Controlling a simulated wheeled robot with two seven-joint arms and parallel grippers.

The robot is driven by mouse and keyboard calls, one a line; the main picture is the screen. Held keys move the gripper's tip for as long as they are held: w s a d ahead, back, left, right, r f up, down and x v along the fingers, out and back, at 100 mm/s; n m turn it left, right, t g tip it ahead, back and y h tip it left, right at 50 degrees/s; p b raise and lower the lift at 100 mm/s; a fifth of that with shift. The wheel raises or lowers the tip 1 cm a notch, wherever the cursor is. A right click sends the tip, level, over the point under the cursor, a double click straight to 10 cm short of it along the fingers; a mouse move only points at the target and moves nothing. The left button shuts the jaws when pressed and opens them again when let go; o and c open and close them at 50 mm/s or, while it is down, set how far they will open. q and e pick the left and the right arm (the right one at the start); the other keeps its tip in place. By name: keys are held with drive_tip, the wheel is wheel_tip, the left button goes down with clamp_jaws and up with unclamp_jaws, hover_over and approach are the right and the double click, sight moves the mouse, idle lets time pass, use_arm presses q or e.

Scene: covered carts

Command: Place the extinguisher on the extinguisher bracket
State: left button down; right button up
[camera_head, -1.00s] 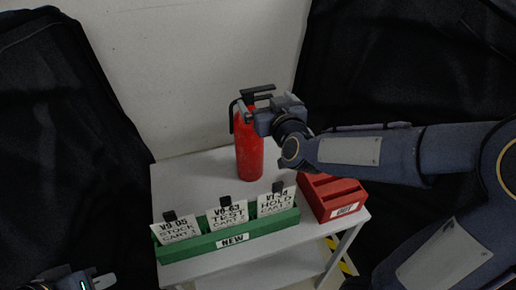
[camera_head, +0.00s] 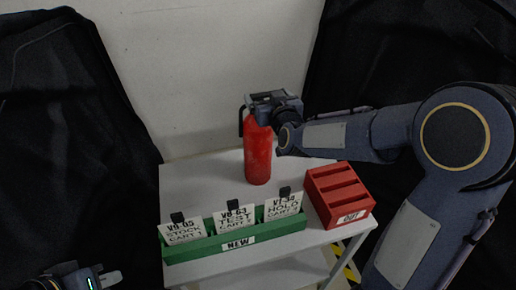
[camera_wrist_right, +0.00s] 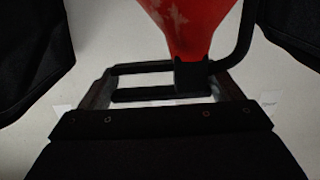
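The red extinguisher (camera_head: 257,160) stands upright on the white table against the wall. Its black hose hangs at its left side. My right gripper (camera_head: 262,104) is at its top, over the handle, which it hides in the head view. In the right wrist view the red body (camera_wrist_right: 190,25) is at the top, and black handle bars (camera_wrist_right: 150,95) lie between the widely spaced fingers of my right gripper (camera_wrist_right: 165,90). It looks open around the handle. My left gripper (camera_head: 108,277) is at the lower left corner, partly cut off, away from the table. No bracket shows.
A green holder (camera_head: 200,250) labelled NEW with several cart cards (camera_head: 235,218) lies along the table's front edge. A red slotted box (camera_head: 338,190) labelled OUT stands at the right. Black covers flank both sides. The table (camera_head: 190,185) is bare left of the extinguisher.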

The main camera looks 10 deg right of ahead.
drive_tip(key=c, duration=1.2)
drive_tip(key=shift+w+r, duration=0.1)
drive_tip(key=shift+r, duration=0.2)
